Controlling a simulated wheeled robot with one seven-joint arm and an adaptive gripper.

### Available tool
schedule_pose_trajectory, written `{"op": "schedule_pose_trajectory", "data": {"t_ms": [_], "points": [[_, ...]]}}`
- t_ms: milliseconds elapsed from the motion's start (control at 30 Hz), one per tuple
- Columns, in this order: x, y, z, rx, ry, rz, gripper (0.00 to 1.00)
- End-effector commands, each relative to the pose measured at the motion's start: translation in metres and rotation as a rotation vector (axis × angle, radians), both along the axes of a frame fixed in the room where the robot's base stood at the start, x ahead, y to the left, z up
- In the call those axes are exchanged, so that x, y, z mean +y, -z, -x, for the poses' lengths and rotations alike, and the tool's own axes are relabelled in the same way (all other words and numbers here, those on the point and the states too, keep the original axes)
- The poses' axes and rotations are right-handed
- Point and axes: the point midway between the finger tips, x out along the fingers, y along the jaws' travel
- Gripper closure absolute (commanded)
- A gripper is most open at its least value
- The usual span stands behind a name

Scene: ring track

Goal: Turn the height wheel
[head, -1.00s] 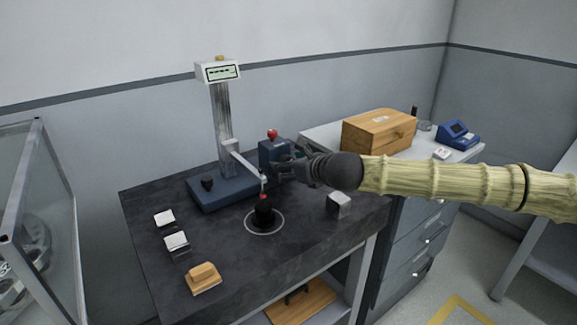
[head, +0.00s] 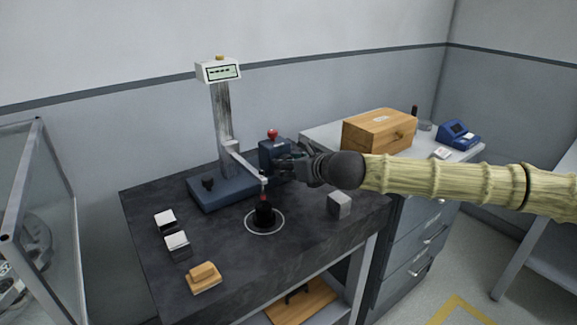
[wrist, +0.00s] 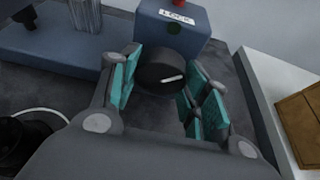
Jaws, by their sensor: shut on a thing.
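The height wheel (wrist: 160,74) is a dark round knob with a white mark, on the front of a blue block in the wrist view. My gripper (wrist: 158,80) has its teal-padded fingers on either side of the wheel and is shut on it. In the head view my gripper (head: 287,168) reaches in from the right and hides the wheel. The blue block (head: 270,152) carries a red knob on top and, in the wrist view, a LOCK label (wrist: 177,17). The height gauge has a column (head: 222,115), a display (head: 218,71) showing dashes, and a measuring arm (head: 243,163).
A black piece (head: 264,214) stands in a white ring below the measuring arm's tip. Small blocks (head: 177,243), a tan block (head: 204,275) and a grey cube (head: 339,205) sit on the dark tabletop (head: 225,250). A wooden box (head: 378,133) stands on the cabinet behind.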

Motion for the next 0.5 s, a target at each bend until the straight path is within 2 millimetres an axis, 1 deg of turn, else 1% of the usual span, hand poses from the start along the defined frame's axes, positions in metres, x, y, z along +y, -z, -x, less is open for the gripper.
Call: {"op": "schedule_pose_trajectory", "data": {"t_ms": [500], "points": [[-0.0032, 0.0027, -0.0014, 0.232, 0.003, -0.319, 0.78]]}}
